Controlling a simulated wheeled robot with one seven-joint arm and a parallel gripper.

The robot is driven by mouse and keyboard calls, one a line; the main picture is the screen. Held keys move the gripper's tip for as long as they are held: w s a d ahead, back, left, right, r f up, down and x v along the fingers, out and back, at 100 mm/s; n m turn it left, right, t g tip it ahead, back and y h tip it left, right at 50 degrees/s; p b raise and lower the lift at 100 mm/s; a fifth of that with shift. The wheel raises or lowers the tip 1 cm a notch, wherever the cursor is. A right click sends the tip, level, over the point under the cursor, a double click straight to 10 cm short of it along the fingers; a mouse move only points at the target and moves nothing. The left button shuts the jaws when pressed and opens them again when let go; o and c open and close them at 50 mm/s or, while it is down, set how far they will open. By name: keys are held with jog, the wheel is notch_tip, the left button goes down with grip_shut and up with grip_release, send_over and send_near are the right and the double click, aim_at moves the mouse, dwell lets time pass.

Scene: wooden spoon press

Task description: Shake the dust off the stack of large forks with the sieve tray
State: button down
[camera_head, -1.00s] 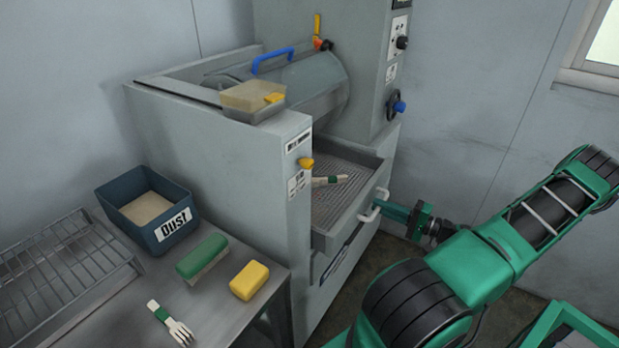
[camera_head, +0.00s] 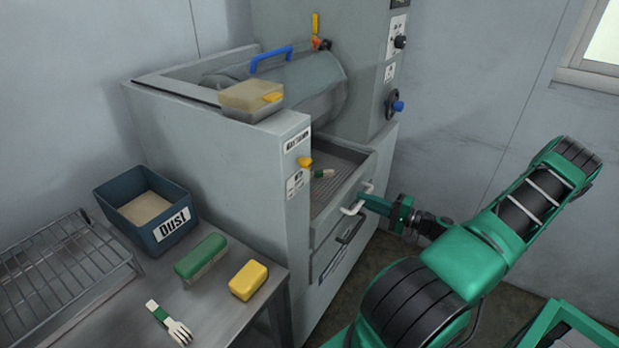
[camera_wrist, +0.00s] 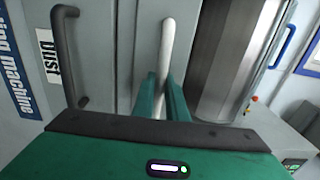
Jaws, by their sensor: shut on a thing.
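The sieve tray (camera_head: 331,208) is a grey drawer with a ribbed floor in the front of the grey machine. It stands partly out. In the wrist view the green fingers (camera_wrist: 165,97) stand on either side of the white handle (camera_wrist: 166,45).
A lower drawer with a dark handle (camera_head: 350,230) is beneath the tray. Left, a metal table (camera_head: 222,300) bears a blue dust bin (camera_head: 150,213), a green brush (camera_head: 201,256), a yellow sponge (camera_head: 249,280), a fork (camera_head: 168,322) and a wire rack (camera_head: 60,270).

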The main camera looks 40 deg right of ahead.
jog(key=shift+s+f, duration=0.1)
jog(key=shift+f, duration=0.1)
jog(key=v, duration=0.7)
jog(key=x, duration=0.7)
jog(key=c, duration=1.7)
grip_release()
jog(key=shift+c, duration=0.2)
jog(key=shift+o, duration=1.1)
jog(key=shift+r, duration=0.1)
